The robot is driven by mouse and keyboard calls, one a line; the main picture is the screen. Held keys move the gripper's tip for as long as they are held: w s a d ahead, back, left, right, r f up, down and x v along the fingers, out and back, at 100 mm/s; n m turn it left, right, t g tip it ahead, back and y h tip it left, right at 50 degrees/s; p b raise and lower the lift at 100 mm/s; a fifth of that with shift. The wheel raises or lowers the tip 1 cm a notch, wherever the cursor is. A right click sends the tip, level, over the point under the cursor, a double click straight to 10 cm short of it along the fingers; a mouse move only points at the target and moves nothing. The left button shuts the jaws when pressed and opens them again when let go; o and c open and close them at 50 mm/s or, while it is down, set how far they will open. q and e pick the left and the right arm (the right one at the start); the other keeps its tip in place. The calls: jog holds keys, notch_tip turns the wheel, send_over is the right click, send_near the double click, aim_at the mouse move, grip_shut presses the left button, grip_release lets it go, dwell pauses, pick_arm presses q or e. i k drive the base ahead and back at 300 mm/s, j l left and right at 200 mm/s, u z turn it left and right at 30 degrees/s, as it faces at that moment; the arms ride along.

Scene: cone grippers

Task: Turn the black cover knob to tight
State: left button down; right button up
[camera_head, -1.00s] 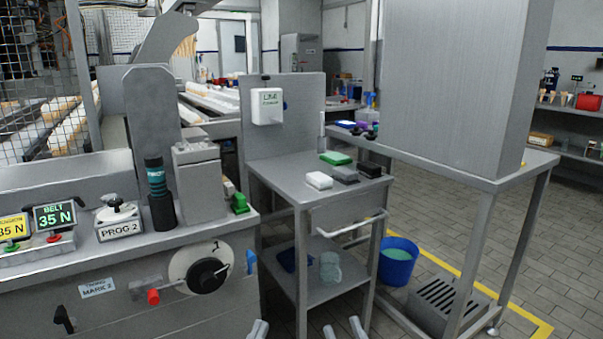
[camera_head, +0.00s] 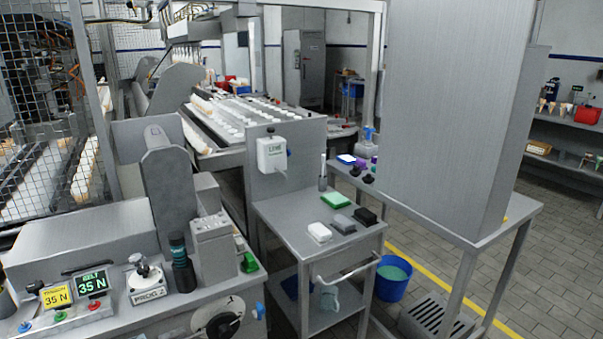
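A large round black knob (camera_head: 222,325) sits on a white dial plate (camera_head: 238,303) on the front of the grey machine, at the lower edge of the view. Its lower part is cut off by the picture edge. A dark mark shows on the plate above it; I cannot read a tight mark or tell the knob's setting. Neither of my grippers shows in the head view now.
The machine top carries a yellow display (camera_head: 56,296), a green display (camera_head: 92,283), a PROG 2 selector (camera_head: 146,280) and a dark green-topped cylinder (camera_head: 181,262). A grey side table (camera_head: 285,215) stands to the right, with a blue bucket (camera_head: 393,278) beyond it.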

aim_at(34, 288)
jog(key=i+l+u, duration=0.1)
jog(key=i, duration=0.4)
jog(key=u, duration=1.45)
jog(key=j, duration=0.1)
